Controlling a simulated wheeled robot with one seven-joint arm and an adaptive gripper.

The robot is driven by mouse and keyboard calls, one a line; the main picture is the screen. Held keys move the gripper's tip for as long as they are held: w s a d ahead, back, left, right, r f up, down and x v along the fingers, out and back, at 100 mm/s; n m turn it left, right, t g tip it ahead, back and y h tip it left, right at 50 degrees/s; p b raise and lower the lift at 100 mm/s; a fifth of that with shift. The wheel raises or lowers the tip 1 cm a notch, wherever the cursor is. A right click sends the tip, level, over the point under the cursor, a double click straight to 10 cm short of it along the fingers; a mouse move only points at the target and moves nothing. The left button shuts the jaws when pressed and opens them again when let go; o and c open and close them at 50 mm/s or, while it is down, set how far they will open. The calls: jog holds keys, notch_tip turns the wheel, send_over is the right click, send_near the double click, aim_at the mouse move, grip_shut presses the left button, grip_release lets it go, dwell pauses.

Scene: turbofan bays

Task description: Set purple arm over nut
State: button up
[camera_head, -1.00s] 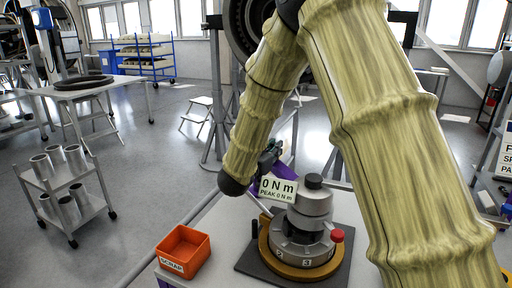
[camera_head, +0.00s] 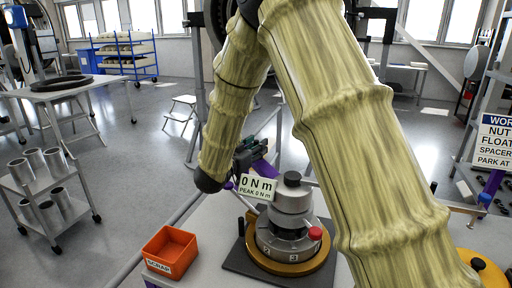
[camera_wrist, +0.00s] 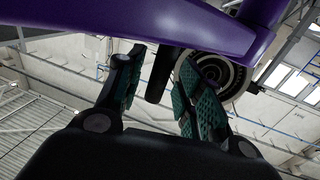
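The purple arm (camera_wrist: 190,22) crosses the top of the wrist view as a thick bar. A black rod-like handle (camera_wrist: 158,75) sits beside it, between my fingers. My gripper (camera_wrist: 163,90) has its teal-padded fingers apart, with gaps visible on both sides of the handle. In the head view my gripper (camera_head: 250,152) is partly hidden behind my sleeved arm, and bits of purple show beside it. Just in front stands a grey torque unit (camera_head: 285,235) with numbered faces, a black cap and a red knob, on a bronze ring. I cannot make out the nut.
A sign reading 0 N m (camera_head: 258,187) stands by the torque unit. An orange scrap bin (camera_head: 170,250) is at its left on the grey bench. A yellow object with a black knob (camera_head: 482,266) and a work sign (camera_head: 497,142) are at the right.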

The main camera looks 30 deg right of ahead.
jog(key=v, duration=1.2)
dwell(0.5)
